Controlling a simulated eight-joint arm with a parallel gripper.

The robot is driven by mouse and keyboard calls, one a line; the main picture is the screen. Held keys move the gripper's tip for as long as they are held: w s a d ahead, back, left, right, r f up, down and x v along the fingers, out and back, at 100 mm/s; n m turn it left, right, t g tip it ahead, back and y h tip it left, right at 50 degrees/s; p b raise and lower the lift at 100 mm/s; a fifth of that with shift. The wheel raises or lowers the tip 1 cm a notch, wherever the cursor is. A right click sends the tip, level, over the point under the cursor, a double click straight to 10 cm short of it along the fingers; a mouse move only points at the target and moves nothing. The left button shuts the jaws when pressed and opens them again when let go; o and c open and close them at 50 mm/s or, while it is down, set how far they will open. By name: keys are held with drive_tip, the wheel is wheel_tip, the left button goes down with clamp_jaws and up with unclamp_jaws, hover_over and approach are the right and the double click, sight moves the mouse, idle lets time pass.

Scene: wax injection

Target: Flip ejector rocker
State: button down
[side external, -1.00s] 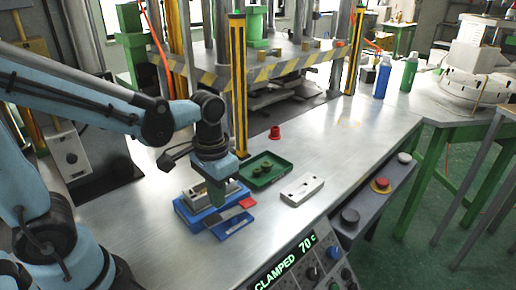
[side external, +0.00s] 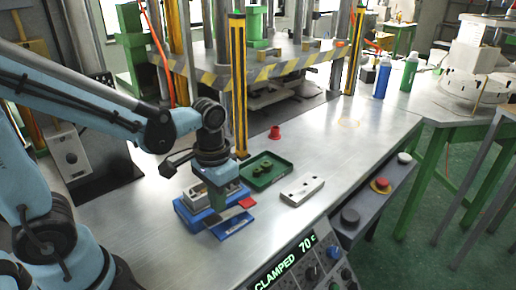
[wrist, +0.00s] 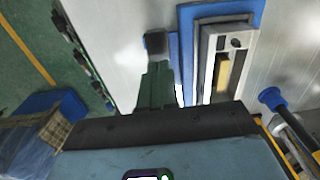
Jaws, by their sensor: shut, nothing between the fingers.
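A grey metal block (wrist: 229,48) sits on a blue base (wrist: 187,52) in the wrist view, with a long slot holding a cream-yellow bar (wrist: 223,72). I cannot tell whether this bar is the ejector rocker. In the side view the blue base (side external: 190,219) stands on the bench, partly hidden behind my gripper (side external: 216,206). My gripper's green fingers (wrist: 155,62) are shut and empty, over or beside the blue base. A dark square patch shows at their tips; contact is unclear.
A green tray (side external: 283,165) with dark round pieces and a pale plate (side external: 302,190) lie to the right. A red cup (side external: 274,132) stands behind.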

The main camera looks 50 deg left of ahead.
sight(219, 216)
drive_tip(key=shift+f, duration=1.4)
idle(0.7)
drive_tip(key=shift+r, duration=3.5)
drive_tip(key=t, duration=0.2)
drive_tip(key=a+r+t, duration=0.1)
drive_tip(key=t, duration=0.1)
drive_tip(key=a+r+t, duration=0.1)
drive_tip(key=t, duration=0.2)
drive_tip(key=shift+w+a+r, duration=0.1)
drive_tip(key=shift+w+r, duration=0.1)
drive_tip(key=shift+w, duration=0.1)
